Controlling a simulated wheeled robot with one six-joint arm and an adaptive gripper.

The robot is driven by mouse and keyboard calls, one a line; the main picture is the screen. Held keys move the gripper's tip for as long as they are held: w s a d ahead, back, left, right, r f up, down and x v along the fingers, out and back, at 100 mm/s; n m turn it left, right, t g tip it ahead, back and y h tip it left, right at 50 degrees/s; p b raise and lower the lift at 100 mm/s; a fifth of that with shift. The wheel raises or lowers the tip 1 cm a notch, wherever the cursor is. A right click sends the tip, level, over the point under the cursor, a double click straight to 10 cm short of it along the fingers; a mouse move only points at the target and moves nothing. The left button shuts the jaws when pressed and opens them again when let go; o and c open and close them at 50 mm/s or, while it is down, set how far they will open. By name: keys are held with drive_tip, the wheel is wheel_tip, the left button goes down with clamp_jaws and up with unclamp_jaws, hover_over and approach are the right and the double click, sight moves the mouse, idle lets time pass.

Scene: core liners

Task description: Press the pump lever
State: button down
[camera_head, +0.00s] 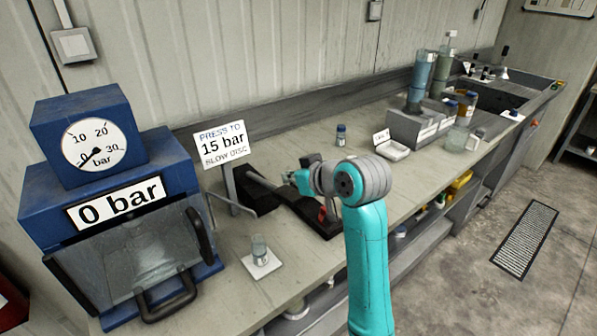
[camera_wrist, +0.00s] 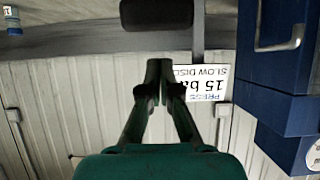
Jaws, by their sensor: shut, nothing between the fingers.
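The hand pump (camera_head: 258,192) is a dark unit on the bench, right of the blue press. Its dark lever runs toward my arm, which covers part of it. In the wrist view a thick black bar end, seemingly the lever's grip (camera_wrist: 160,13), lies at the top edge, beyond my fingertips. My gripper (camera_wrist: 158,72) is shut and empty, with a visible gap between it and the bar in the picture. In the head view my gripper is largely hidden by my wrist. The gauge (camera_head: 94,144) needle points near zero, and the display (camera_head: 116,203) reads 0 bar.
The blue press (camera_head: 165,160) with a clear front guard stands left of the pump. A sign (camera_head: 221,144) reads "PRESS TO 15 bar, SLOW DISC". A small jar (camera_head: 259,250) sits on a white pad in front. A grey rack (camera_head: 407,128) stands farther right.

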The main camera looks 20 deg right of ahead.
drive_tip(key=shift+s+d+f, duration=0.1)
drive_tip(key=shift+s+f, duration=0.1)
drive_tip(key=shift+f, duration=0.45)
drive_tip(key=shift+s+f, duration=0.2)
drive_tip(key=shift+f, duration=0.4)
